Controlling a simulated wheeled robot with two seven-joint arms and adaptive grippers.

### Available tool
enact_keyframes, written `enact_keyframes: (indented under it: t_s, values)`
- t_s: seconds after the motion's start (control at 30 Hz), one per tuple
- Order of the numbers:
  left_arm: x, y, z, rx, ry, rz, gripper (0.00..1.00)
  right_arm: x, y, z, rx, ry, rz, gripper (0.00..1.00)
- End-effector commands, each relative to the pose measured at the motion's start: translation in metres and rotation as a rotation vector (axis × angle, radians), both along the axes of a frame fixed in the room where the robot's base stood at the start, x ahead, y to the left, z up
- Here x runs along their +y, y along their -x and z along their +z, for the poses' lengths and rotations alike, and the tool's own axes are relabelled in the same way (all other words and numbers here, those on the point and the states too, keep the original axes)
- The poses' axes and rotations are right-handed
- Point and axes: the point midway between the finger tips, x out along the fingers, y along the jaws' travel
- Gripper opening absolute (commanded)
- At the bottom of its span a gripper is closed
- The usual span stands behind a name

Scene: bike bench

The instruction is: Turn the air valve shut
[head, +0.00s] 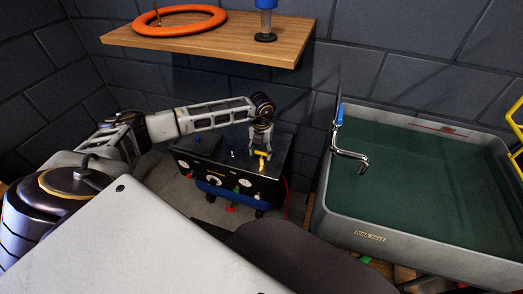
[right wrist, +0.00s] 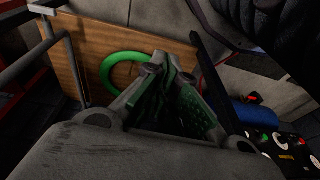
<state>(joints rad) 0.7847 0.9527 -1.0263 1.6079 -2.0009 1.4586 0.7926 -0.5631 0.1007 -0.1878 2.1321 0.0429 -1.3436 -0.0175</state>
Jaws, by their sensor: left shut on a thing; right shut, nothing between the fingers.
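The air valve's yellow handle (head: 263,155) shows at the right end of a black compressor unit (head: 205,150) in the head view. My left gripper (head: 263,150) reaches down from above and is shut on this yellow handle. The fingers partly hide the handle, so its exact angle is hard to tell. My right gripper (right wrist: 168,62) shows in the right wrist view, shut and empty, with green pads on its fingers. It is away from the valve; the unit's dark panel (right wrist: 285,143) shows at the lower right there.
A wooden shelf (head: 220,48) with an orange ring (head: 180,11) hangs above the unit. A grey-rimmed basin (head: 420,245) with a tap (head: 350,155) stands to the right. In the right wrist view, a green ring (right wrist: 107,72) rests against a wooden board (right wrist: 90,38).

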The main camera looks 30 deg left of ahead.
Motion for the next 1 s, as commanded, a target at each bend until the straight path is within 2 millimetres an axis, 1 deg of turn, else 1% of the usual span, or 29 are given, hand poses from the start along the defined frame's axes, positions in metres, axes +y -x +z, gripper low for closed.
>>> enact_keyframes:
  t_s: [0.27, 0.47, 0.77, 1.0]
  values:
    - [0.000, 0.000, 0.000, 0.000, 0.000, -0.033, 0.31, 0.000, -0.001, 0.001, -0.002, 0.001, 0.000, 0.00]
    - [0.000, 0.000, 0.001, -0.001, 0.000, -0.110, 0.31, -0.001, 0.003, -0.002, 0.007, 0.003, 0.000, 0.00]
    - [0.000, -0.001, 0.001, -0.002, 0.000, -0.309, 0.31, -0.002, 0.012, -0.012, 0.032, 0.008, 0.000, 0.00]
    - [0.000, -0.001, 0.001, -0.002, 0.000, -0.503, 0.31, -0.002, 0.009, -0.011, 0.029, 0.009, 0.000, 0.00]
